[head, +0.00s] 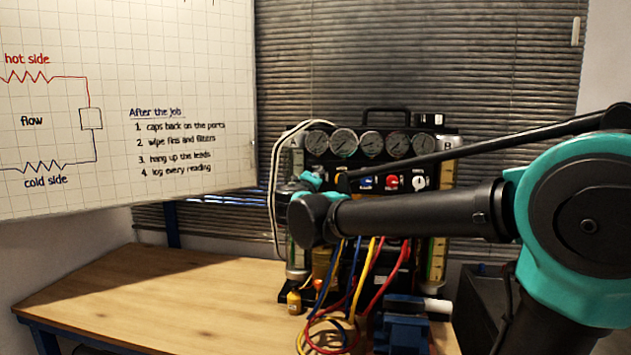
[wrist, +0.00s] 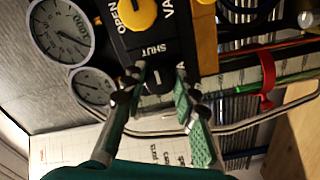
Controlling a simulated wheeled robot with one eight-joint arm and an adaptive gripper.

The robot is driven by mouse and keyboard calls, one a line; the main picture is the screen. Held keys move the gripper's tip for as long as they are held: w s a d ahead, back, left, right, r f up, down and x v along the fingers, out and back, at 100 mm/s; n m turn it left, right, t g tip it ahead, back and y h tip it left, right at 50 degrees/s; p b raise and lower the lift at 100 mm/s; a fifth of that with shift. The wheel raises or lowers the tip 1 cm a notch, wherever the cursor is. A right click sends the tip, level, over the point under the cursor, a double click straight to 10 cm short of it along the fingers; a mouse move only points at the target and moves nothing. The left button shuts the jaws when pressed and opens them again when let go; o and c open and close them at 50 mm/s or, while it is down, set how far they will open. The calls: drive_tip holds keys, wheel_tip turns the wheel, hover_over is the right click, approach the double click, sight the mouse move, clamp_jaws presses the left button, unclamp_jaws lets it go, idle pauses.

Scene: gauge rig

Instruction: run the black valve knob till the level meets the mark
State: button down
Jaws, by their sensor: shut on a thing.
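The black valve knob (wrist: 158,84) sits below the word SHUT on the rig's dark panel in the wrist view. My gripper (wrist: 161,76) is shut on it, one finger on each side. A sight tube (wrist: 232,78) with a scale runs to the right of the knob. I cannot read exactly how the level lies against the marker. In the head view the rig (head: 375,115) stands at the back of the bench, and my arm hides the knob and most of my gripper.
A yellow knob (wrist: 137,12) is close to my gripper, by the word OPEN. Round gauges (wrist: 62,30) lie left of it. Coloured hoses (head: 350,290) and a blue vise (head: 400,328) are in front of the rig. The bench's left part (head: 150,290) is clear.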

idle(0.4)
drive_tip(key=c, duration=1.2)
unclamp_jaws()
drive_tip(key=shift+o, duration=0.2)
drive_tip(key=shift+s, duration=0.1)
drive_tip(key=s+a, duration=0.2)
drive_tip(key=s, duration=0.9)
drive_tip(key=shift+s, duration=0.35)
drive_tip(key=shift+a, duration=0.1)
